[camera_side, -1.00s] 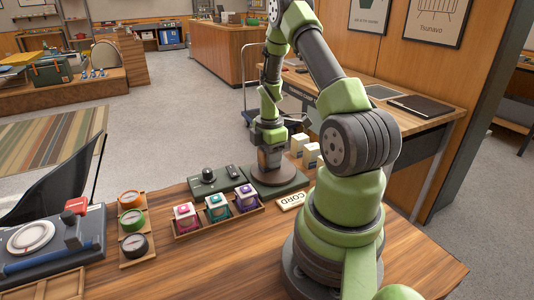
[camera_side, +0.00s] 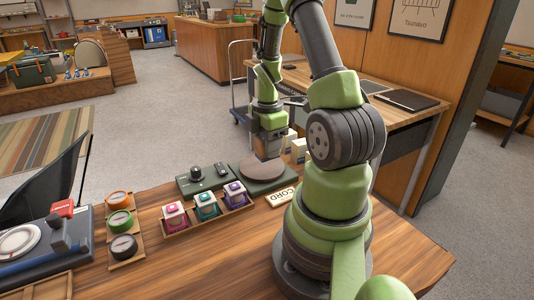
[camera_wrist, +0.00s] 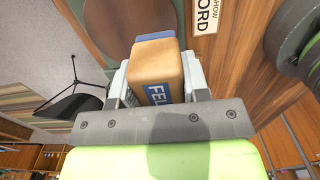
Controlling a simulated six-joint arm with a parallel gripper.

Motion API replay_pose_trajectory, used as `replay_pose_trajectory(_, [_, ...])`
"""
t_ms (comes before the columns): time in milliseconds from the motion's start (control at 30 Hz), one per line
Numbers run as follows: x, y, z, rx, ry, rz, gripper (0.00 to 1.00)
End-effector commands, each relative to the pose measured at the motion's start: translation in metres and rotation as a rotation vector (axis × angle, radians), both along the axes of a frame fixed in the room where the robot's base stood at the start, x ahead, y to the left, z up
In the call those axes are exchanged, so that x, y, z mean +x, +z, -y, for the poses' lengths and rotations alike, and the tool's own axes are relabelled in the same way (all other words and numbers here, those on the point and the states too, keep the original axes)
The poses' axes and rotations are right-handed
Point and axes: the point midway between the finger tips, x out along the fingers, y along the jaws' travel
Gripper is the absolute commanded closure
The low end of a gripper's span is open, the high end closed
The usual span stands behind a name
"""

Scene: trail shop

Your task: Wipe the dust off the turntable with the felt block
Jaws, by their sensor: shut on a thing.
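The turntable is a round brown disc (camera_side: 260,169) on a dark green base (camera_side: 285,182) on the wooden bench in the side view. Part of it also shows at the top of the wrist view (camera_wrist: 112,12). I cannot make out dust on it. My gripper (camera_side: 269,150) is by the disc's far right edge. In the wrist view it is shut on the tan felt block (camera_wrist: 158,62), which has a blue label. The block appears just off the disc's edge; whether it touches anything is unclear.
A CORD sign (camera_side: 281,197) lies right of the turntable base. A wooden tray (camera_side: 213,221) of coloured boxes sits in front. A dark control box (camera_side: 203,179) stands to the left. Pale boxes (camera_side: 299,149) stand close behind my gripper.

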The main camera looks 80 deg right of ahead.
Motion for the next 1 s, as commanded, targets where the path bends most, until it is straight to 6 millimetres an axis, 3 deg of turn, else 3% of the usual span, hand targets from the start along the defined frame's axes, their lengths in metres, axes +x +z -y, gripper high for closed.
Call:
replay_pose_trajectory(367, [0.000,0.032,0.000,-0.002,0.000,0.002,0.80])
replay_pose_trajectory(767, [0.001,0.035,0.000,-0.001,-0.001,0.001,0.80])
replay_pose_trajectory(867, [0.008,0.036,-0.005,-0.001,-0.022,0.001,0.80])
replay_pose_trajectory(1000, [0.034,0.043,-0.025,-0.003,-0.107,0.003,0.80])
